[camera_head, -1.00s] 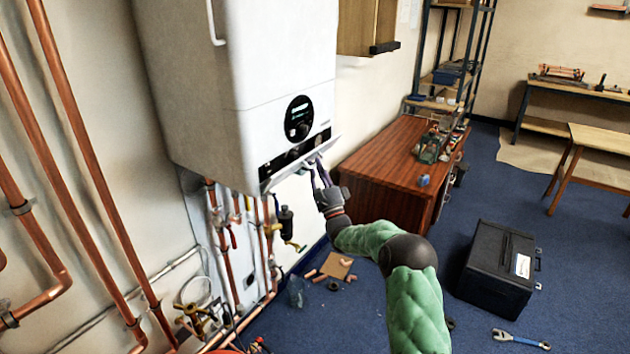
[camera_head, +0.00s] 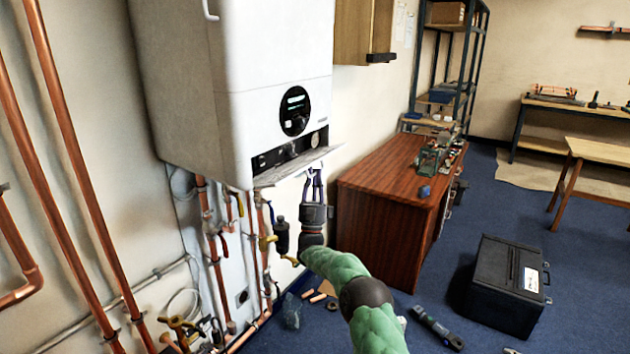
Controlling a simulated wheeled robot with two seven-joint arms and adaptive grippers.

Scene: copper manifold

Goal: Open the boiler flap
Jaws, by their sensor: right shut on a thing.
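The white boiler (camera_head: 270,70) hangs on the wall at the upper left, with a round dark display (camera_head: 295,111) on its front. Its flap (camera_head: 298,167) at the bottom front edge is tilted outward, and a dark control strip (camera_head: 290,150) shows above it. My right gripper (camera_head: 313,176) is just below the flap, pointing up, with its fingers at the flap's outer edge. It is shut on the flap; the exact contact is small and hard to see. My left gripper is not in view.
Copper pipes (camera_head: 70,150) run down the wall at left, with valves and pipes (camera_head: 215,240) below the boiler. A wooden cabinet (camera_head: 385,200) stands right of my right arm. A black toolbox (camera_head: 505,285) is on the blue floor.

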